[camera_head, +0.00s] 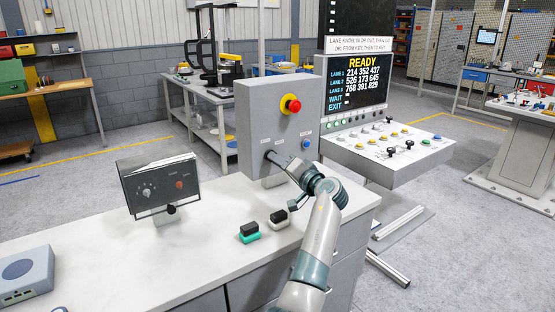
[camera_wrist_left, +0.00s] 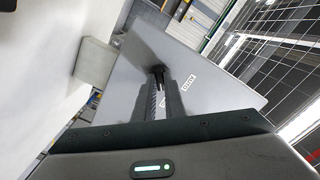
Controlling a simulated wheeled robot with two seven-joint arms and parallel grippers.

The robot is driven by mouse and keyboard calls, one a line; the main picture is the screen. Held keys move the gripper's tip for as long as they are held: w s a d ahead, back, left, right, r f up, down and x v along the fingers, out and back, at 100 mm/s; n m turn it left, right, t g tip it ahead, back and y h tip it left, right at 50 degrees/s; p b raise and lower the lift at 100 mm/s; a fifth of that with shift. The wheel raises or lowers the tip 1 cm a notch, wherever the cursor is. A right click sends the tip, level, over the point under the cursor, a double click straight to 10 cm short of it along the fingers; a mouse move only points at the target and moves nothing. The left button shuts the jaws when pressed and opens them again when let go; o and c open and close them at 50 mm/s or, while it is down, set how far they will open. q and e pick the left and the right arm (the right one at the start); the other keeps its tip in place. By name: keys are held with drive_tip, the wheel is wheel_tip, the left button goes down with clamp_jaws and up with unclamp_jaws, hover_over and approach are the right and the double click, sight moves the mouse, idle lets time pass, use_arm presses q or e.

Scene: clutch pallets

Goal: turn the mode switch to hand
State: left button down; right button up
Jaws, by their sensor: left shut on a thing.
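A grey control box (camera_head: 265,120) stands upright on the white counter, with a red mushroom button (camera_head: 292,105) on a yellow plate and a blue button (camera_head: 306,144). My left gripper (camera_head: 270,156) reaches the lower left of its front face. Its fingers are shut on the dark mode switch there, which they mostly hide in the head view. The left wrist view shows the closed fingertips (camera_wrist_left: 159,72) at the switch on the grey face (camera_wrist_left: 205,75). A small label (camera_wrist_left: 191,84) sits beside it. I cannot tell the switch's position. My right gripper is not in view.
A button console (camera_head: 390,150) with a display (camera_head: 358,82) stands behind right.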

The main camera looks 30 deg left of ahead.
use_arm(q)
drive_tip(key=shift+r+m, duration=0.1)
drive_tip(key=shift+m, duration=0.8)
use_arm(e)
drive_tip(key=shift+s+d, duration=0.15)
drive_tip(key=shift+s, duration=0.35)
use_arm(q)
drive_tip(key=c, duration=1.8)
unclamp_jaws()
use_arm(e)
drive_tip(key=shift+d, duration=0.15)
